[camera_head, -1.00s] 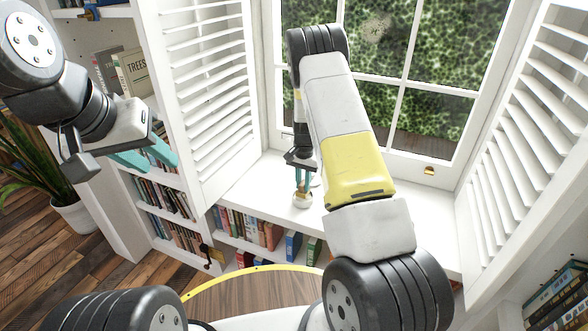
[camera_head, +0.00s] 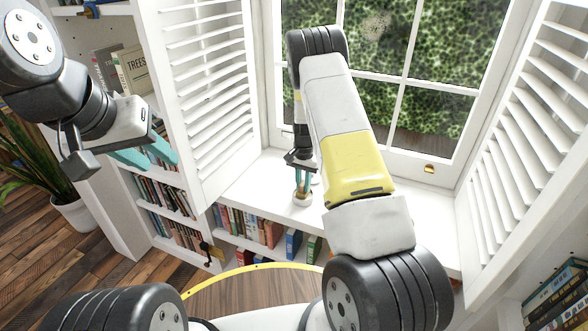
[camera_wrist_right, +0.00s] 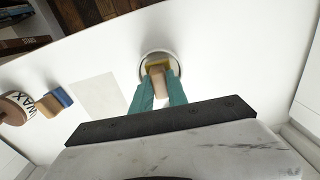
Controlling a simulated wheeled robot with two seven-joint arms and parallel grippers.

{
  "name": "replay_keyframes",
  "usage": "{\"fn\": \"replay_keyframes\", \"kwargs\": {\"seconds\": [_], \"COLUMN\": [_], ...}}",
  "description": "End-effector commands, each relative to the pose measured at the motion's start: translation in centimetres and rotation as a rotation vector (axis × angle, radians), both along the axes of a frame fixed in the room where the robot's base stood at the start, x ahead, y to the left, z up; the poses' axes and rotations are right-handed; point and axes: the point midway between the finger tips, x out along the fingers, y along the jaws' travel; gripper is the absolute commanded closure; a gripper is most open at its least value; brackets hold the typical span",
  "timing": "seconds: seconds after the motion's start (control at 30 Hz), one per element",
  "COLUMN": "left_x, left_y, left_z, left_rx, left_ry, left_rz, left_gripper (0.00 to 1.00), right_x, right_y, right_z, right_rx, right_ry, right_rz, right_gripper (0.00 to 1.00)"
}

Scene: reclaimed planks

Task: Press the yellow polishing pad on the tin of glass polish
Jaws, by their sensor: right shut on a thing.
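The tin of glass polish (camera_wrist_right: 143,66) is a round open tin with a pale inside and a dark rim, standing on the white sill. It also shows small in the head view (camera_head: 301,201). My right gripper (camera_wrist_right: 159,88) is shut on the polishing pad (camera_wrist_right: 158,66), a yellow pad with a tan block-like handle. The pad is over or inside the tin's opening; I cannot tell whether it touches the polish. In the head view the right gripper (camera_head: 302,178) points down at the tin. My left gripper (camera_head: 148,156) is open and empty in front of the bookshelf.
In the right wrist view, a tin marked WAX (camera_wrist_right: 14,108), a blue-and-tan block (camera_wrist_right: 58,99) and a pale sheet (camera_wrist_right: 98,93) lie left of the tin. White shutters (camera_head: 210,90) flank the window.

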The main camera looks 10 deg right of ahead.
Motion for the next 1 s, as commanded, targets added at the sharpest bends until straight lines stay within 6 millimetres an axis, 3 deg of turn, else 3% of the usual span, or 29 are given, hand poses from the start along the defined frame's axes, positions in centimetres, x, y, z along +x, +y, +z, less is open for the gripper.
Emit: {"fn": "replay_keyframes", "kwargs": {"seconds": [1.0], "left_x": [0.00], "left_y": [0.00], "left_z": [0.00], "left_rx": [0.000], "left_ry": [0.000], "left_rz": [0.000], "left_gripper": [0.64], "right_x": [0.01], "right_y": [-0.01], "right_z": [-0.63], "right_rx": [0.000], "right_ry": [0.000], "right_rz": [0.000], "right_gripper": [1.00]}}
